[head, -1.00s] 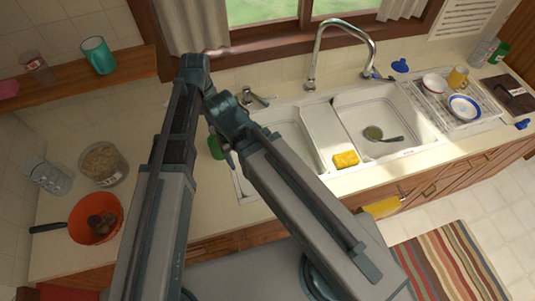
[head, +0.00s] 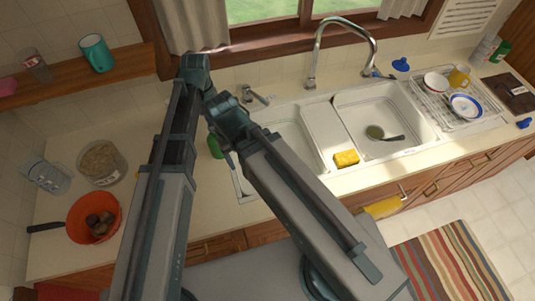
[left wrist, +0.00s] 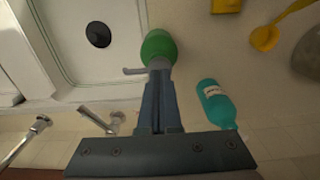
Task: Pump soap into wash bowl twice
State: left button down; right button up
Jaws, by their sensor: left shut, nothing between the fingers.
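The green soap bottle (left wrist: 158,46) with a grey pump head and a nozzle pointing left stands on the counter beside the left sink basin in the left wrist view. In the head view the bottle (head: 215,146) is mostly hidden by my left arm. My left gripper (left wrist: 158,72) is shut and empty, its fingertips at the pump head; I cannot tell whether they touch it. In the head view the gripper (head: 228,156) is partly covered by the arm. The left sink basin (head: 290,128) is partly hidden; its dark drain (left wrist: 98,35) shows in the left wrist view. My right gripper is not visible.
A teal bottle (left wrist: 216,104) stands near the gripper. A tap (head: 314,55) rises behind the sink, with a yellow sponge (head: 346,158) at its front edge. A dish rack (head: 480,122) is at the right.

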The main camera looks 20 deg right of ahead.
pick_arm(q)
jog(key=shift+f+b, duration=0.85)
jog(key=shift+f, duration=0.1)
jog(key=shift+r, duration=0.15)
jog(key=shift+r+p, duration=1.4)
jog(key=shift+p, duration=0.15)
jog(key=shift+f, duration=0.2)
